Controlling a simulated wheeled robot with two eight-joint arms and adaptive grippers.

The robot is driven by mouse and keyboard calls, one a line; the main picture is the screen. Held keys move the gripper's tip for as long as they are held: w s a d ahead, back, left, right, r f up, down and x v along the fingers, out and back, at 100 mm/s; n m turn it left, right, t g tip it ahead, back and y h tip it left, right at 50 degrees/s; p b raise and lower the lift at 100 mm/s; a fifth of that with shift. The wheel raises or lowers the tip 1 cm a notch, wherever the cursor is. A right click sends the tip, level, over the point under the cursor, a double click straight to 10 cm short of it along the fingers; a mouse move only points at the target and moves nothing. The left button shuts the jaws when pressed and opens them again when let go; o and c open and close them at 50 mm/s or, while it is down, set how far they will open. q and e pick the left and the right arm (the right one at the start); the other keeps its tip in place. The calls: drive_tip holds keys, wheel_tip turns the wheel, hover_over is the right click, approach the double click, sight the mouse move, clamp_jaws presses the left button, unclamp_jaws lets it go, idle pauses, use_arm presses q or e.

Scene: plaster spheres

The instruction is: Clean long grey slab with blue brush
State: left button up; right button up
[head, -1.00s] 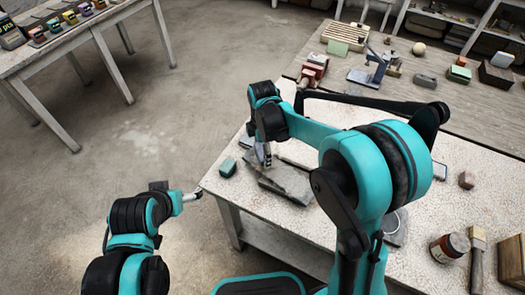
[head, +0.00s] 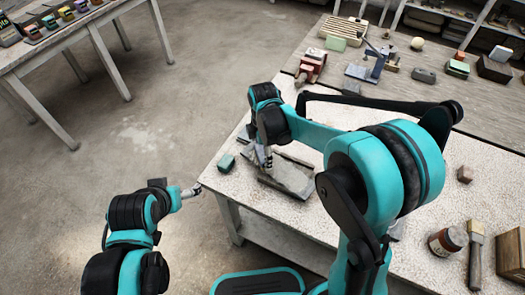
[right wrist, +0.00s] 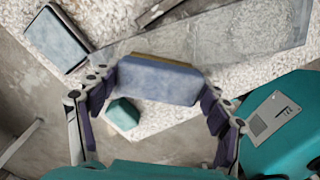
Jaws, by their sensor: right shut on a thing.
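The long grey slab (head: 292,178) lies flat on the speckled worktable under my right gripper (head: 266,160). It also shows in the right wrist view (right wrist: 225,42), with streaky lighter and darker patches. My right gripper (right wrist: 156,84) is shut on the blue brush (right wrist: 158,82), a blue-grey block with a tan strip along its far edge. The brush is at the slab's near edge in that view; whether it touches the slab I cannot tell. My left gripper (head: 190,191) is over the floor, left of the table; its jaws are too small to read.
A teal block (head: 226,162) sits beside the slab near the table corner. A dark-edged blue-grey block (right wrist: 55,40) lies beyond it. A jar (head: 447,240), a brush with a wooden handle (head: 476,235) and a brown block (head: 465,174) stand at right.

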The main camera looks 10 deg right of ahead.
drive_tip(key=shift+w, duration=0.15)
idle(1.9)
drive_tip(key=shift+w+a, duration=0.2)
drive_tip(key=shift+w, duration=0.85)
drive_tip(key=shift+w+a, duration=0.2)
drive_tip(key=shift+w, duration=0.8)
drive_tip(key=shift+r, duration=0.1)
drive_tip(key=shift+s+d+r+p, duration=0.1)
drive_tip(key=shift+s+r+p, duration=0.25)
drive_tip(key=shift+s, duration=0.25)
drive_tip(key=shift+s+d+r+p, duration=0.1)
drive_tip(key=shift+s+r+p, duration=0.2)
drive_tip(key=shift+s, duration=0.25)
